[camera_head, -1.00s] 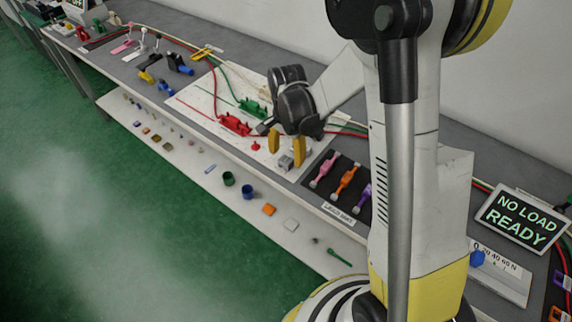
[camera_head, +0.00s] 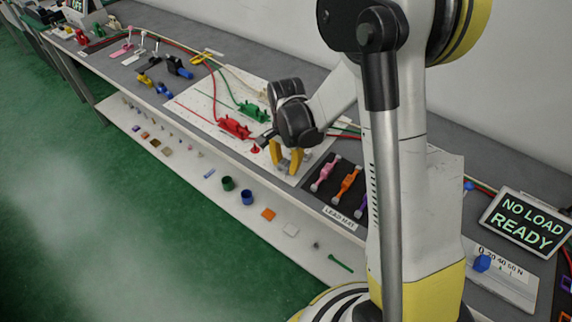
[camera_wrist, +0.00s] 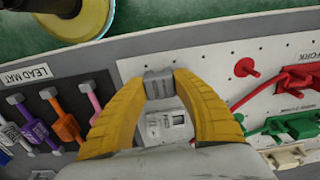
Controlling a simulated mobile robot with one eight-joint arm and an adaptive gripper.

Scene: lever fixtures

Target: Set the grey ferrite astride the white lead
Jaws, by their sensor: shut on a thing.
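My gripper (camera_wrist: 160,88) has its yellow fingers shut on the grey ferrite (camera_wrist: 158,82), a small ribbed block, at the white board's near edge. In the head view my gripper (camera_head: 287,162) largely hides the ferrite. A paler grey block (camera_wrist: 165,125) with a small square feature shows between the fingers in the wrist view; I cannot tell if it is part of the ferrite. On the dark lead mat, a white lead (camera_wrist: 5,154) seems to show at the far left of the wrist view, cut off by the edge. It is apart from my gripper.
The lead mat (camera_wrist: 52,90) also bears pink (camera_wrist: 90,100), orange (camera_wrist: 62,120) and purple leads (camera_wrist: 35,125). A red knob (camera_wrist: 246,68) and red fixture (camera_wrist: 290,80) stand on the white board. A green fixture (camera_head: 253,109) is behind. A lower shelf (camera_head: 185,165) carries small parts.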

